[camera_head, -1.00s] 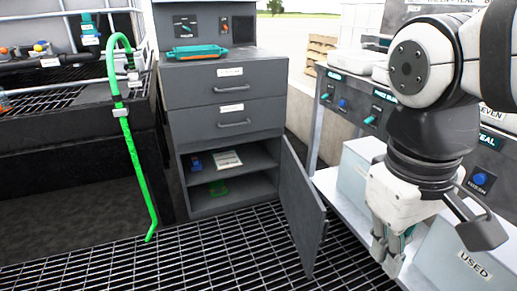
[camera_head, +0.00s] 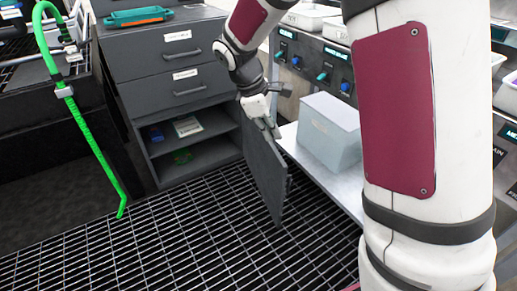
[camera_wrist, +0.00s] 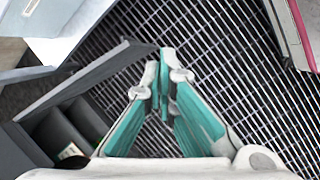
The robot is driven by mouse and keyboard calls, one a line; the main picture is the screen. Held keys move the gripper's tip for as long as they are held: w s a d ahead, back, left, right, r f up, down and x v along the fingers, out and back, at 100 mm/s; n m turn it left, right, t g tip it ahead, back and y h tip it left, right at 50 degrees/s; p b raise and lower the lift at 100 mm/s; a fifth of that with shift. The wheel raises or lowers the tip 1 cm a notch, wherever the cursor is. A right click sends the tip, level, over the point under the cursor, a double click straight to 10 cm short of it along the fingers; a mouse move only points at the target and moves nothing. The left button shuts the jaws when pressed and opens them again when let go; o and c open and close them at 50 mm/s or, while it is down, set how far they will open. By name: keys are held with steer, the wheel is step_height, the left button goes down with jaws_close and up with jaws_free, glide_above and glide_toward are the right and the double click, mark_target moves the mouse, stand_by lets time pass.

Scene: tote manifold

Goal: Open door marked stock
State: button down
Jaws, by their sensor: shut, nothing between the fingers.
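The dark grey cabinet door (camera_head: 266,178) stands open, swung out from the right side of the lower compartment (camera_head: 190,157). Only its plain inner face shows in the head view, so no "stock" marking is visible. In the wrist view the door (camera_wrist: 85,82) is a grey panel left of the fingers. My gripper (camera_head: 270,127) is at the door's top edge, toward its outer side. Whether it touches the door is unclear. In the wrist view the teal fingers of my gripper (camera_wrist: 161,62) come together at the tips with nothing held.
Two labelled drawers (camera_head: 168,52) sit above the compartment, which holds a few small items. A bench (camera_head: 348,190) with a pale grey bin (camera_head: 325,134) stands close right of the door. A green hose (camera_head: 85,118) hangs at left. The grated floor in front is clear.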

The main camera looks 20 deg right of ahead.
steer(key=w+a+f+n+p, duration=0.1)
steer(key=w+f+n, duration=0.2)
steer(key=w+f, duration=0.35)
steer(key=w+a+f+n+p, duration=0.1)
steer(key=w+f+n, duration=0.2)
steer(key=f, duration=0.7)
steer(key=d+f+b, duration=0.5)
steer(key=d+f, duration=0.2)
steer(key=f, duration=0.2)
steer(key=shift+w+d+b, duration=0.15)
steer(key=shift+w+b, duration=0.05)
steer(key=shift+b, duration=0.1)
steer(key=shift+f, duration=0.1)
steer(key=w+d+n+t+p, duration=0.2)
steer(key=d+n+p, duration=0.2)
steer(key=d, duration=1.8)
steer(key=p, duration=0.2)
steer(key=shift+w+n+p, duration=0.35)
steer(key=shift+n, duration=0.05)
